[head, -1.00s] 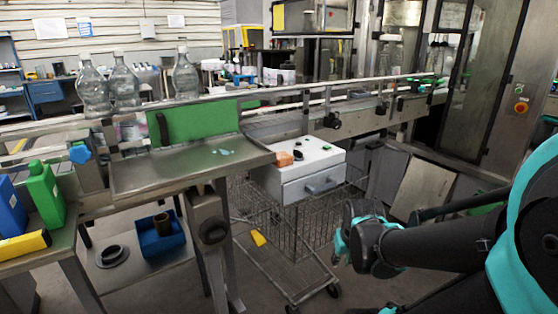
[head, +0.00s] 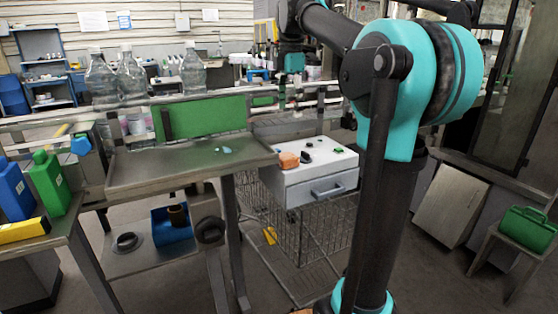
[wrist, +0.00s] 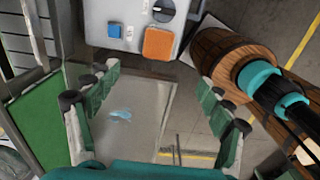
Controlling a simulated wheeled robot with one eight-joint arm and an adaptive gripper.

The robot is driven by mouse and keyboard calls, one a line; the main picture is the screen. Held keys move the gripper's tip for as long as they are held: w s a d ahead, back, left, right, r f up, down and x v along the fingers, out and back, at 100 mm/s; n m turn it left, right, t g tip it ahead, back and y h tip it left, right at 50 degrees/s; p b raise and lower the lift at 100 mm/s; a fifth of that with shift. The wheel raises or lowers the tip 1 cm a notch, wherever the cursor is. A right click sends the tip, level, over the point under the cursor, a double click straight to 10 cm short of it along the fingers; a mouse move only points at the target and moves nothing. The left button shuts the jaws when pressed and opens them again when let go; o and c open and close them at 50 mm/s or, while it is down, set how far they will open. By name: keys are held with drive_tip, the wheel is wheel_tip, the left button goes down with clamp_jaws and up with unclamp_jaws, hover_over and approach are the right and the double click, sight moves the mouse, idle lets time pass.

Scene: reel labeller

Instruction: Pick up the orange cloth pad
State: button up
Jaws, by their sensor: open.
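The orange cloth pad (head: 288,160) lies on top of the white box with a drawer (head: 318,186), near its left edge in the head view. In the wrist view the orange pad (wrist: 158,43) shows as a rounded square beside a black knob, on the grey-white box top (wrist: 130,44). My gripper (wrist: 157,82) is open and empty, its fingers spread wide on either side of the view. The pad appears ahead of the fingertips, apart from them. In the head view my arm rises high and reaches away; the gripper is hard to make out there.
A metal tray table (head: 150,172) with a green panel (head: 205,117) stands left of the box. A wire cart (head: 310,235) is under the box. Glass bottles (head: 132,78) stand behind the tray. A green case (head: 526,228) sits on a stool at right.

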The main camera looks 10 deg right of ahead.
sight(287, 156)
drive_tip(key=f, duration=1.6)
drive_tip(key=shift+w+a+f, duration=0.15)
drive_tip(key=shift+a+f, duration=0.05)
drive_tip(key=shift+f, duration=0.2)
drive_tip(key=c, duration=1.1)
drive_tip(key=shift+c, duration=0.2)
wheel_tip(287, 156, up, 20)
